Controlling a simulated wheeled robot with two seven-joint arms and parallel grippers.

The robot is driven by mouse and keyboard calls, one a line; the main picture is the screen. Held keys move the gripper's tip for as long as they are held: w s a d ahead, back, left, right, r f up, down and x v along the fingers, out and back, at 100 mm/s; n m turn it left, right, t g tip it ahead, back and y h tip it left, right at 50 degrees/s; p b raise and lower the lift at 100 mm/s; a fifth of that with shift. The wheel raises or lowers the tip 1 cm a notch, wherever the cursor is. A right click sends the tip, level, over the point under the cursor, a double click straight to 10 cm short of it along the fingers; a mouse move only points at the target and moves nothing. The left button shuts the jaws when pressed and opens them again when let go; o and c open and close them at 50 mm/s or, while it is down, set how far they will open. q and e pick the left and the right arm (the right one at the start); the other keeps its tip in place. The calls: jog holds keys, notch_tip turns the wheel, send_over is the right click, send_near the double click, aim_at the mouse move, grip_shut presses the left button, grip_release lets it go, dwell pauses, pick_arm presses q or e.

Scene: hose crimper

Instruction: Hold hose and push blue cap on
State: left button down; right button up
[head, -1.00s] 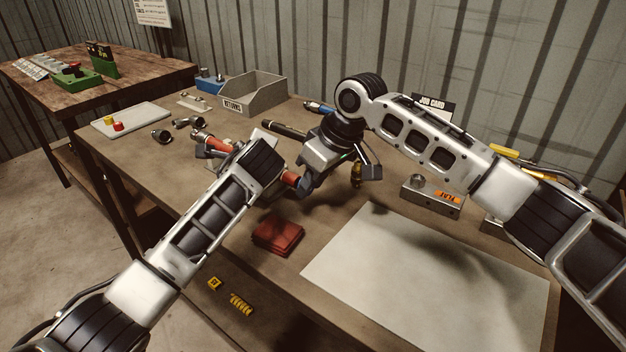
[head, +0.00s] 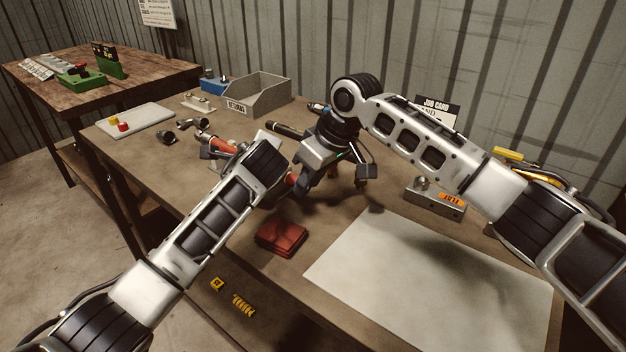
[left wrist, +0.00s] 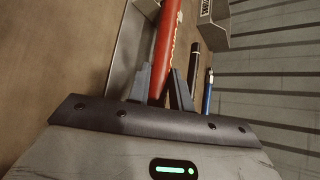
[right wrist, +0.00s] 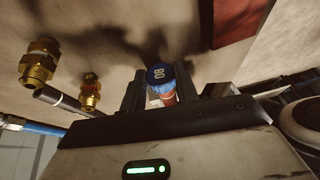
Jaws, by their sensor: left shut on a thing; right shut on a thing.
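The red hose (head: 222,144) runs under my left wrist across the table, and its near end shows beside my right gripper. In the left wrist view, my left gripper (left wrist: 163,82) is shut around the red hose (left wrist: 166,45). My right gripper (right wrist: 175,88) is shut on the blue cap (right wrist: 160,76), which has a pale mark on its face. A short orange-red piece of hose shows right against the cap, so they look in line and touching. How far the cap sits on the hose cannot be told. The cap is hidden in the head view.
Brass fittings (right wrist: 38,63) stand near my right gripper. A grey bin (head: 262,95), a black marker (head: 286,130) and a metal block (head: 436,200) with an orange label are close by.

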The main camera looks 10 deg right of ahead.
pick_arm(q)
jog(key=shift+d, duration=0.1)
pick_arm(e)
jog(key=shift+w+a, duration=0.25)
jog(key=shift+a, duration=0.05)
jog(key=o, duration=1)
jog(key=shift+r, duration=0.1)
jog(key=v, duration=1.2)
pick_arm(q)
jog(key=c, duration=1.2)
grip_release()
jog(key=shift+o, duration=0.2)
